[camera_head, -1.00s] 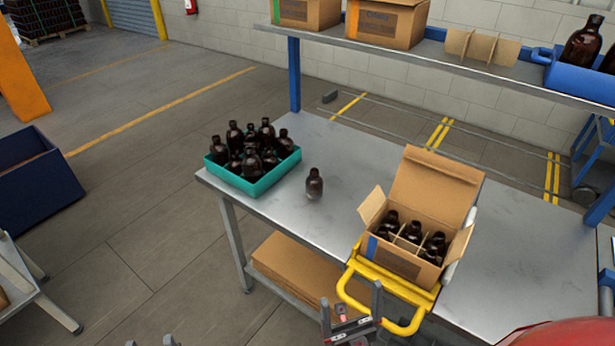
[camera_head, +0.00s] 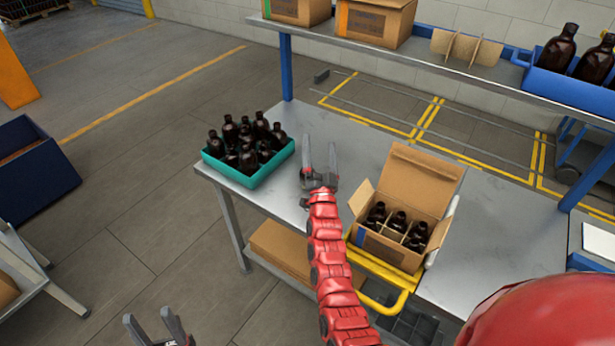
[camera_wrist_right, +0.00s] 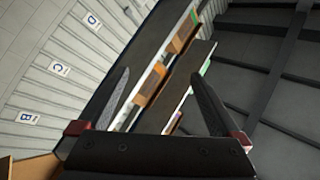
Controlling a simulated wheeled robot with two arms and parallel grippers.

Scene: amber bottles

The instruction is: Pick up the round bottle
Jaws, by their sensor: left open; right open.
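The lone amber bottle that stood on the table right of the teal tray is not clearly visible in the head view now; my right gripper covers about that spot, and I cannot tell whether a small dark patch there belongs to the bottle. My right gripper (camera_head: 320,143) is open over the table, between the teal tray and the cardboard box, fingers pointing away from me. The right wrist view shows its open fingers (camera_wrist_right: 161,73) with no bottle between them. My left gripper (camera_head: 147,314) is open at the bottom edge, low and away from the table.
A teal tray (camera_head: 224,174) of amber bottles stands on the table's left end. An open cardboard box (camera_head: 385,248) with divided bottles sits right of my right arm, by a yellow-framed holder (camera_head: 380,303). A shelf (camera_head: 400,60) overhangs the back. The table's (camera_head: 480,240) right part is clear.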

